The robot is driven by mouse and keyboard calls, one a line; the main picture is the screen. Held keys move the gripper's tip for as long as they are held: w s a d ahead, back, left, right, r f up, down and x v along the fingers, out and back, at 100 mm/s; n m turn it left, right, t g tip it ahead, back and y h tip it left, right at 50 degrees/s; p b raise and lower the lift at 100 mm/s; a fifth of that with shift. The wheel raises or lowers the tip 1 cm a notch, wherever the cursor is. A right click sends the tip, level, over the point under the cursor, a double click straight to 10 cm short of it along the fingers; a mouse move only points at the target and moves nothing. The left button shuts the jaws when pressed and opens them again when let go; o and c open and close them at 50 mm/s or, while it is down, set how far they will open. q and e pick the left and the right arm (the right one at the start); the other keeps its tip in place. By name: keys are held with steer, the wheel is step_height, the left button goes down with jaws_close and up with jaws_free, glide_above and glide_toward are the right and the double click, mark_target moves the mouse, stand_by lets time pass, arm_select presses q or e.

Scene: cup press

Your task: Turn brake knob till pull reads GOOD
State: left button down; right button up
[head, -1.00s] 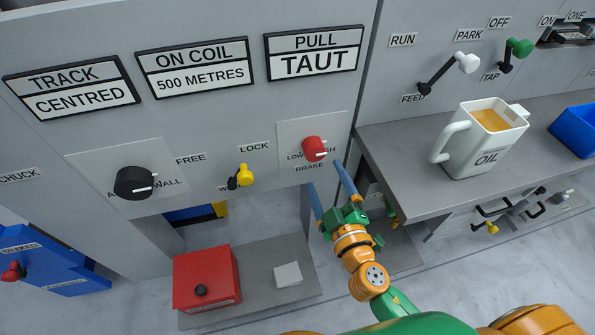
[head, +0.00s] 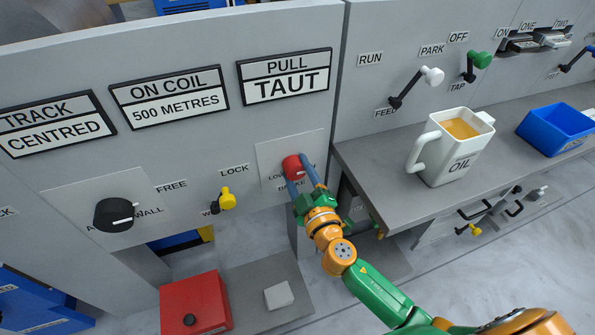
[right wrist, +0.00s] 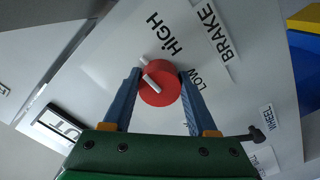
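The red brake knob (head: 291,167) with a white pointer bar sits on a pale plate marked LOW, HIGH and BRAKE. In the right wrist view the knob (right wrist: 160,83) has its white bar pointing towards the HIGH side. The pull sign (head: 285,76) reads TAUT. My right gripper (head: 300,169) has one blue finger on each side of the knob. The right wrist view shows the fingers (right wrist: 160,76) spread around the knob with thin gaps, so it looks open. Finger contact is not clear. My left gripper is not in view.
A black knob (head: 114,214) and a yellow lever (head: 224,199) are left on the same panel. A grey shelf (head: 385,200) with an oil jug (head: 448,148) and a blue bin (head: 556,130) is right. A red box (head: 195,303) stands below.

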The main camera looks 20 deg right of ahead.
steer(key=c, duration=0.5)
steer(key=shift+n, duration=1.6)
steer(key=shift+r+n+p, duration=0.1)
steer(key=shift+n+p, duration=0.2)
steer(key=shift+n, duration=0.6)
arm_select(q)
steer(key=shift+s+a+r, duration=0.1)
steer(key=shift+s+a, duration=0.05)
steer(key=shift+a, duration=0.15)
arm_select(e)
steer(key=shift+n, duration=0.5)
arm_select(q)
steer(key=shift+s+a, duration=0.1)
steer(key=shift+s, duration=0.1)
